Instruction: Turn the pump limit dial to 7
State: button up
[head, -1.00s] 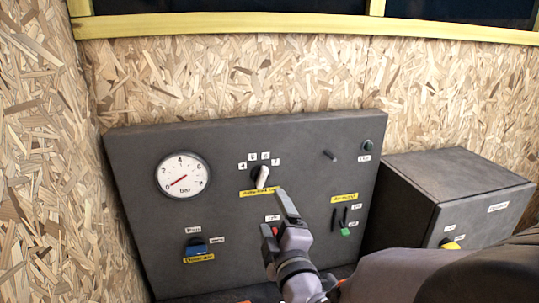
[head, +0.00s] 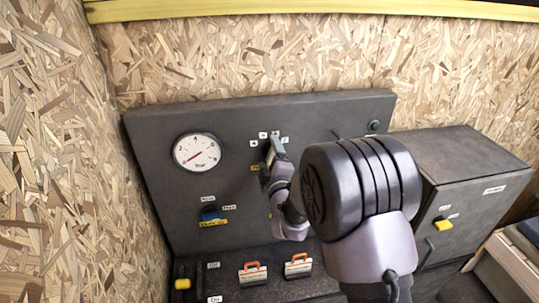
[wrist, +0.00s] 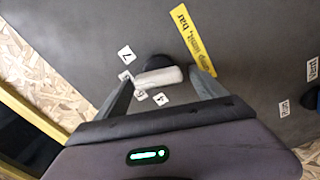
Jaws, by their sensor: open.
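The pump limit dial is a black knob with a pale bar handle (wrist: 158,76), seen in the wrist view on the grey panel (head: 150,150). Small white number tags fan around it; one reads 7 (wrist: 126,53). A yellow label (wrist: 195,40) sits on the other side. My gripper (wrist: 167,76) is open, with one finger at each end of the handle; I cannot tell whether they touch it. In the head view my gripper (head: 272,160) covers most of the dial.
A round gauge (head: 197,152) is left of the dial, with a blue switch (head: 210,215) below it. Two orange-trimmed latches (head: 253,274) are on the lower ledge. A grey box (head: 460,180) with a yellow knob stands right. Chipboard wall (head: 50,150) closes the left side.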

jog(key=shift+c, duration=0.2)
jog(key=c, duration=1.3)
jog(key=shift+b, duration=0.3)
jog(key=shift+f+b, duration=0.1)
jog(key=shift+b, duration=0.4)
jog(key=m+b, duration=0.1)
jog(key=b, duration=0.1)
jog(key=shift+f+m+b, duration=0.15)
jog(key=shift+m+b, duration=0.15)
jog(key=shift+b, duration=0.1)
jog(key=m+b, duration=0.1)
jog(key=b, duration=0.2)
jog(key=shift+d+b, duration=0.1)
jog(key=shift+b, duration=0.25)
jog(key=shift+c, duration=0.2)
jog(key=m+b, duration=0.2)
jog(key=b, duration=0.1)
jog(key=m+b, duration=0.2)
jog(key=b, duration=0.1)
jog(key=shift+d+r+b, duration=0.1)
jog(key=shift+r+b, duration=0.1)
jog(key=shift+b, duration=0.1)
jog(key=shift+r+m+b, duration=0.2)
jog(key=shift+m+b, duration=0.5)
jog(key=shift+b, duration=0.4)
jog(key=shift+r, duration=0.1)
